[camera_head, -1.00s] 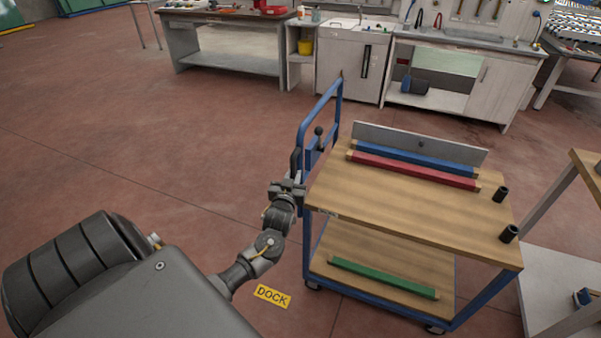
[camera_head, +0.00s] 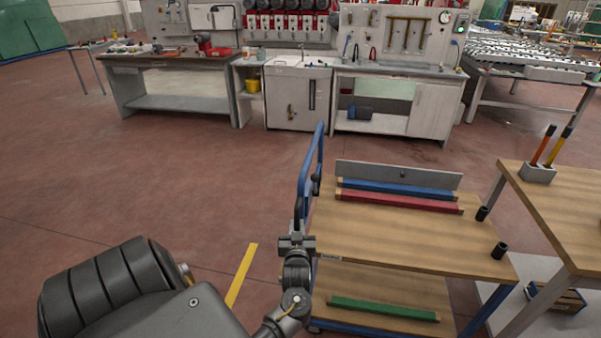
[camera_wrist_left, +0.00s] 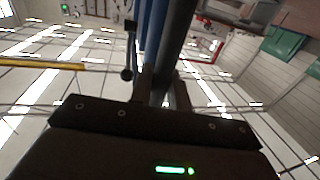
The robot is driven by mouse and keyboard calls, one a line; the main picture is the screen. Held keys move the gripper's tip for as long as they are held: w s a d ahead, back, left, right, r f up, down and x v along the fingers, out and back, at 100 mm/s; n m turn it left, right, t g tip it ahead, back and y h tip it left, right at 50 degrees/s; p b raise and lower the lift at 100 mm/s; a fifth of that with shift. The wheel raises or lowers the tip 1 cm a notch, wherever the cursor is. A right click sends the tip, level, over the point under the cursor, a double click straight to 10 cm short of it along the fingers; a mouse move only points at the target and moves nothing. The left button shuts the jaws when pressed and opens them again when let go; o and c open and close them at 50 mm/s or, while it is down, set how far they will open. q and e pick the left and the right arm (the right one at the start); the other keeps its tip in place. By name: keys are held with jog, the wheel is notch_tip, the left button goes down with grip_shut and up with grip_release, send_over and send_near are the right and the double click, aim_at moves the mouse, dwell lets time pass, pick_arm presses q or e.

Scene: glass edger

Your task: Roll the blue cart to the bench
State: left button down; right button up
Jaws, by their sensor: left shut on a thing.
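The blue cart (camera_head: 470,328) stands in front of me to the right, with a wooden top deck (camera_head: 390,238) and a lower shelf. Its upright blue push handle (camera_head: 319,150) is at its left end. My left gripper (camera_head: 298,240) is shut on the handle's near side. The wrist view shows the handle bar (camera_wrist_left: 157,40) running up from the jaws. A wooden-topped bench (camera_head: 560,220) stands just right of the cart, partly cut off by the picture edge. Which bench is meant I cannot tell. My right gripper is not in view.
A workbench (camera_head: 180,62) and sink cabinet (camera_head: 297,98) line the back. Open red floor is left; a yellow strip (camera_head: 241,275) lies beside my arm.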

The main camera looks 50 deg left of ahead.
pick_arm(q)
jog(key=shift+w+d, duration=0.3)
jog(key=shift+d, duration=0.1)
jog(key=c, duration=1.4)
grip_release()
jog(key=shift+w, duration=0.1)
jog(key=b+v, duration=0.2)
jog(key=v, duration=0.9)
jog(key=shift+a, duration=0.1)
